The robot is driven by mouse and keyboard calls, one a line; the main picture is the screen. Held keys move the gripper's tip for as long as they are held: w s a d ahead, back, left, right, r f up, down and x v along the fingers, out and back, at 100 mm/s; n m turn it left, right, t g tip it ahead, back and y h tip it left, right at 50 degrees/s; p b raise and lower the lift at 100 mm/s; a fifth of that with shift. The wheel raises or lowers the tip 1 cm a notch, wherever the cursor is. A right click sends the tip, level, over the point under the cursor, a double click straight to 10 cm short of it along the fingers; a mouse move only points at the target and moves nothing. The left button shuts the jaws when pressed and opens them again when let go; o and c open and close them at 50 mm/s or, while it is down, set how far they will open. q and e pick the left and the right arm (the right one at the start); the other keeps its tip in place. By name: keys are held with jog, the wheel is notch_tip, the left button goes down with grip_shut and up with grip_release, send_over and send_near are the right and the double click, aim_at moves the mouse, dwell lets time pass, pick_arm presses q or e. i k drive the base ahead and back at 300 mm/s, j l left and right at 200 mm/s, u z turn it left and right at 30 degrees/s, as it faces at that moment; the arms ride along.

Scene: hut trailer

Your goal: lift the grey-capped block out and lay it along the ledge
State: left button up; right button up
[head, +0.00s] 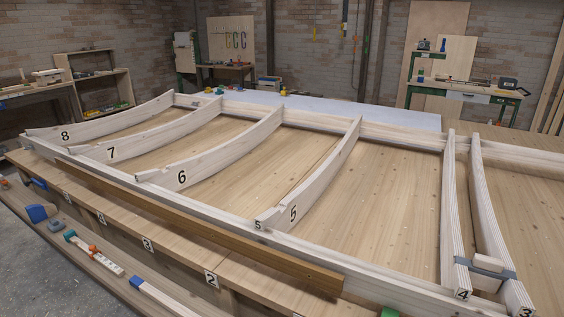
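A pale wooden block with grey parts at its ends (488,263) sits between the curved ribs marked 4 (449,220) and 3 (495,220), at the lower right of the head view. Its grey parts reach over the tops of both ribs. Its lower part is hidden between them. A numbered wooden ledge (185,262) runs along the front of the frame, from far left to the bottom middle. Neither of my grippers is in view.
A long brown board (200,222) lies along the front of the frame, above the ledge. Ribs marked 5 (315,185), 6 (220,155), 7 and 8 stand to the left. A lower shelf holds blue-ended tools (150,292). A green object (389,312) shows at the bottom edge.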

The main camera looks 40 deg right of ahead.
aim_at(486, 274)
jog(key=z, duration=2.7)
jog(key=k+l+u, duration=0.45)
jog(key=l, duration=0.35)
jog(key=k+l+u, duration=0.45)
jog(key=k+l, duration=0.15)
jog(key=l, duration=0.1)
